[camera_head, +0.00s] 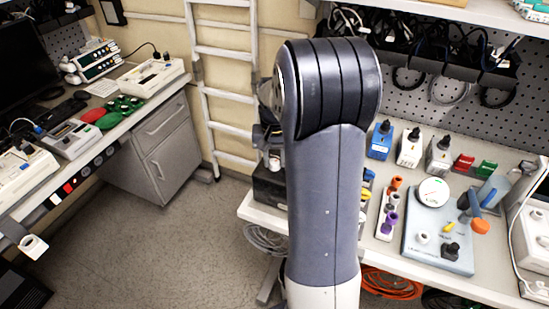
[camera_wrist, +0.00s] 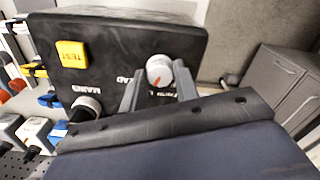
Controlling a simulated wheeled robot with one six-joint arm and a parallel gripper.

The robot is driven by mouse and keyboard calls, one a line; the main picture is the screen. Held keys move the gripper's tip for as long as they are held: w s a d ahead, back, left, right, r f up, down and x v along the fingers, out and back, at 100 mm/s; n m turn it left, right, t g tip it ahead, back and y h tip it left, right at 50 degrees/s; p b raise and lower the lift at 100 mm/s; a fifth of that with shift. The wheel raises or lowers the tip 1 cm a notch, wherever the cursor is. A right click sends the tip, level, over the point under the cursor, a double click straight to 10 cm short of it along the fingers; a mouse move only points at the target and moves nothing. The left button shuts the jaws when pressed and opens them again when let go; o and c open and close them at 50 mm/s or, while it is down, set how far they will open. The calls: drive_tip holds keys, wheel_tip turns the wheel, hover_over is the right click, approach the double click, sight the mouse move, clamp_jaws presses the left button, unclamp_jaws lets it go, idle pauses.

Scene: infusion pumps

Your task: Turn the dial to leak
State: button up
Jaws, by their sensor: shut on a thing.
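The dial (camera_wrist: 159,69) is a round white knob with a red mark on the face of a dark box (camera_wrist: 115,35), seen in the wrist view. My gripper (camera_wrist: 160,79) has one grey finger on each side of the dial and is shut on it. The red mark points towards the lower edge of the picture, near lettering partly hidden by my fingers. I cannot read that label fully. The box also shows in the head view (camera_head: 268,187), mostly hidden behind my arm.
The box also carries a yellow TEST button (camera_wrist: 71,54) and a round connector (camera_wrist: 86,107) near the word MAINS. In the head view, a grey device with a gauge (camera_head: 433,192) and several coloured plugs stand right of my arm. The floor (camera_head: 185,235) at left is clear.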

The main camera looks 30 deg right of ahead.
sight(274, 162)
idle(0.4)
drive_tip(key=o, duration=1)
drive_tip(key=shift+r, duration=0.1)
wheel_tip(274, 162, up, 11)
drive_tip(key=shift+f+b, duration=0.2)
drive_tip(key=shift+b, duration=0.35)
wheel_tip(274, 162, down, 11)
drive_tip(key=shift+r+p, duration=0.15)
drive_tip(key=shift+p, duration=0.45)
